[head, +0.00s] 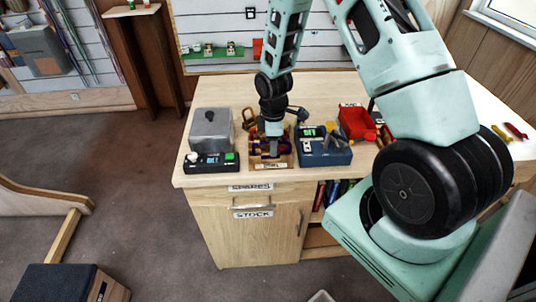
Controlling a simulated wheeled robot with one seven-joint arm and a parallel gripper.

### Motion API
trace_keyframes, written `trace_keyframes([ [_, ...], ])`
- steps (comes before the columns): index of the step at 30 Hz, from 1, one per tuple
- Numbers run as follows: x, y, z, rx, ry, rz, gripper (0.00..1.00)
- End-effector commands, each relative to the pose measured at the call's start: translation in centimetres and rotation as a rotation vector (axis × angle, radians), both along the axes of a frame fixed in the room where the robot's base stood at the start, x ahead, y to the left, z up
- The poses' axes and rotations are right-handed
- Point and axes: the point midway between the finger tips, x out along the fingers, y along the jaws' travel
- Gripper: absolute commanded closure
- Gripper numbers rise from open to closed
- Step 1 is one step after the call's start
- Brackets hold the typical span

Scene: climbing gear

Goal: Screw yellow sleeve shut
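My gripper (271,146) points down into a small wooden tray (284,164) on the counter. Purple and orange pieces lie in the tray around and under the fingertips. They are too small to tell apart, and I cannot pick out a yellow sleeve. A gold-coloured ring-like piece (247,117) is just behind and left of the tray. The fingers are small and partly merge with the tray contents, so I cannot tell whether they are open or hold anything.
Left of the tray are a grey box (211,129) and a dark device with a green button (211,162). A blue box (326,154) is close on the right, with a red bin (356,122) behind it. The wooden counter (321,85) is clear at the back.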

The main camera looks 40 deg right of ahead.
Motion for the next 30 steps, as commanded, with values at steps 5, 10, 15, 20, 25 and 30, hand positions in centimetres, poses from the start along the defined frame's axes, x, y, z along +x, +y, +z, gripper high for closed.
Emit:
trace_keyframes([
  [5, 0.06, -0.07, -0.45, 0.001, -0.001, 0.0, 0.6],
  [10, 0.07, -0.05, -0.39, 0.0, -0.001, 0.0, 0.6],
  [15, -0.09, 0.08, -0.38, 0.0, -0.001, 0.0, 0.6],
  [20, -0.33, 0.26, -0.38, 0.0, -0.001, 0.0, 0.6],
  [25, -0.62, 0.46, -0.38, 0.0, -0.001, 0.001, 0.6],
  [30, -0.88, 0.64, -0.37, 0.0, -0.001, 0.001, 0.6],
])
